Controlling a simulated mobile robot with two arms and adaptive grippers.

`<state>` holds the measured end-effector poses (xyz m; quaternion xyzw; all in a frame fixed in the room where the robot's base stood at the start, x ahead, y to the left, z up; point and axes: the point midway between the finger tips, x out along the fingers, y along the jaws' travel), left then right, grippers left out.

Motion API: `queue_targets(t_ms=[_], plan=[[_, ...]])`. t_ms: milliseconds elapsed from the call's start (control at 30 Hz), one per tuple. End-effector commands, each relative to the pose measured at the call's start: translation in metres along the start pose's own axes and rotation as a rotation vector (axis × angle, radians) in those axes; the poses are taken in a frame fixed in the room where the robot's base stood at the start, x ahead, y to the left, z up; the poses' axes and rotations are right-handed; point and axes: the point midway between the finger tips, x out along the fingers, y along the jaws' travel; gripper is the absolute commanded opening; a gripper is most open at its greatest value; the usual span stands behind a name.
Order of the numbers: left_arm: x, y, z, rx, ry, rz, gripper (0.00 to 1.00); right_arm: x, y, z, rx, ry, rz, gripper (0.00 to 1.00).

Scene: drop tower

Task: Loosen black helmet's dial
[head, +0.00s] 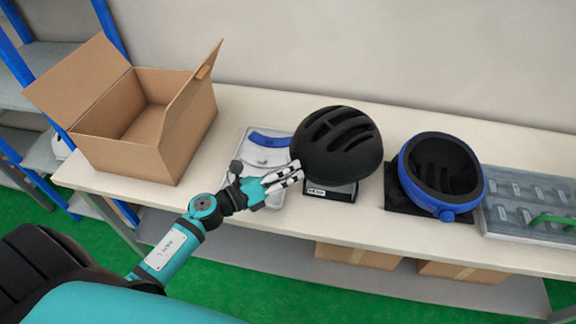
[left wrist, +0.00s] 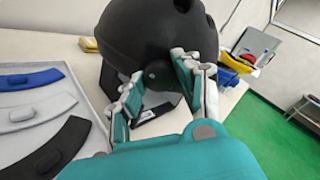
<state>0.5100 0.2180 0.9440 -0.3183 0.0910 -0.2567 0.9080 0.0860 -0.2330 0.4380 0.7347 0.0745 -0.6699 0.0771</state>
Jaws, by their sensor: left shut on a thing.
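The black helmet (head: 338,143) sits dome up on a small dark stand with a label (head: 330,192); it also fills the top of the left wrist view (left wrist: 150,35). Its round dark dial (left wrist: 157,72) shows at the helmet's lower edge in the left wrist view; in the head view my gripper hides it. My left gripper (head: 297,172) reaches the helmet's lower left side. In the left wrist view its fingers (left wrist: 156,78) stand on both sides of the dial, shut on it. My right gripper is in neither view.
A grey tray (head: 239,150) with curved pads lies left of the helmet. An open cardboard box (head: 190,125) stands at the left. An upturned blue-rimmed helmet (head: 403,171) and a grey case (head: 497,220) with a green handle are to the right. Boxes lie on the shelf below.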

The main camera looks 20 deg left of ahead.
Motion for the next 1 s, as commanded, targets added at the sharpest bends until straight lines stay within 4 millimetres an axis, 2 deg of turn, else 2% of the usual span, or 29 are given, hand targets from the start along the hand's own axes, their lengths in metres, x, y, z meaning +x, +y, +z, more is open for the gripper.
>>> queue_targets(t_ms=[1000], plan=[[0.000, -0.002, 0.003, -0.966, 0.000, -0.004, 0.00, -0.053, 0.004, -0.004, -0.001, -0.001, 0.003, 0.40]])
